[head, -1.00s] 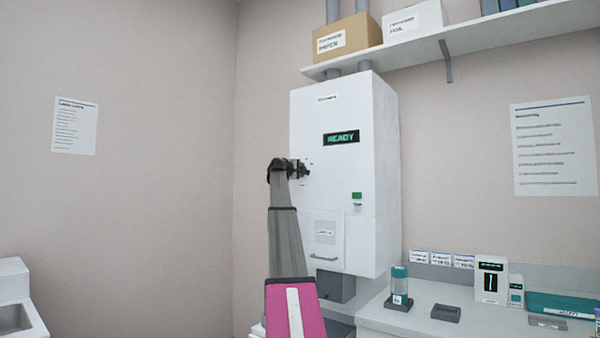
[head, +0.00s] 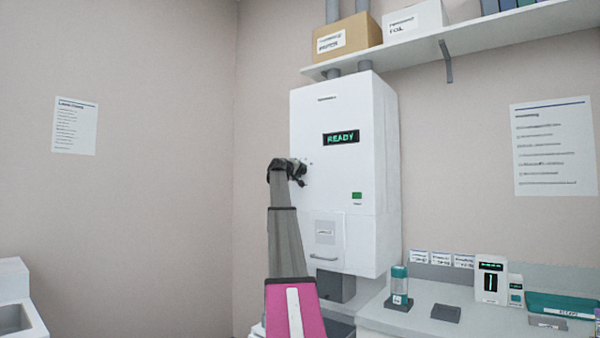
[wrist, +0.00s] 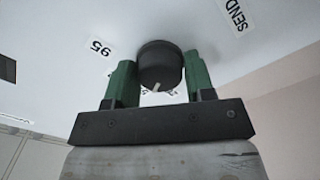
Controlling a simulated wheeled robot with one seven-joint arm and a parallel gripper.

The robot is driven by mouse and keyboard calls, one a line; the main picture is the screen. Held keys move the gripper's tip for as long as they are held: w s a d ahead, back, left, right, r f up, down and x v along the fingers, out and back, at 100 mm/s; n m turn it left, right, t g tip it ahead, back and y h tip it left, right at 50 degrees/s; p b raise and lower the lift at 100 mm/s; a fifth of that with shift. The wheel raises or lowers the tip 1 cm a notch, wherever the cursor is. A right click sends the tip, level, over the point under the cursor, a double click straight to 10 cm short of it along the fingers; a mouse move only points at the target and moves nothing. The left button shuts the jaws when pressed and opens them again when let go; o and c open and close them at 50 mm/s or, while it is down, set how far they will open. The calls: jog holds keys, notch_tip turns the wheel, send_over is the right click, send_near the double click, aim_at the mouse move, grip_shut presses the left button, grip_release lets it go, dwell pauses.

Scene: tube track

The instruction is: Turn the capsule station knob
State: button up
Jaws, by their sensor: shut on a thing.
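The capsule station (head: 340,120) is a tall white wall cabinet with a lit READY display (head: 341,137). Its dark round knob (wrist: 160,64) shows in the wrist view, with a pale pointer mark on its near face. My gripper (wrist: 160,80) has green fingers, one on each side of the knob, and is shut on it. A "95" label lies left of the knob and a "SEND" label lies right, both tilted in the wrist view. In the head view my gripper (head: 300,172) is at the station's front left, and my wrist hides the knob.
A green button (head: 357,195) is on the station's front, right of my gripper. A small hatch with a handle (head: 324,257) is below. A shelf (head: 450,38) with boxes is above. The counter at right holds a teal-capped container (head: 399,287) and small devices.

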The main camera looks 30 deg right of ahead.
jog(key=shift+m, duration=0.6)
jog(key=o, duration=0.9)
jog(key=shift+a, duration=0.1)
jog(key=v, duration=1)
jog(key=shift+s+a+f, duration=0.1)
jog(key=shift+s+a, duration=0.1)
jog(key=shift+a, duration=0.05)
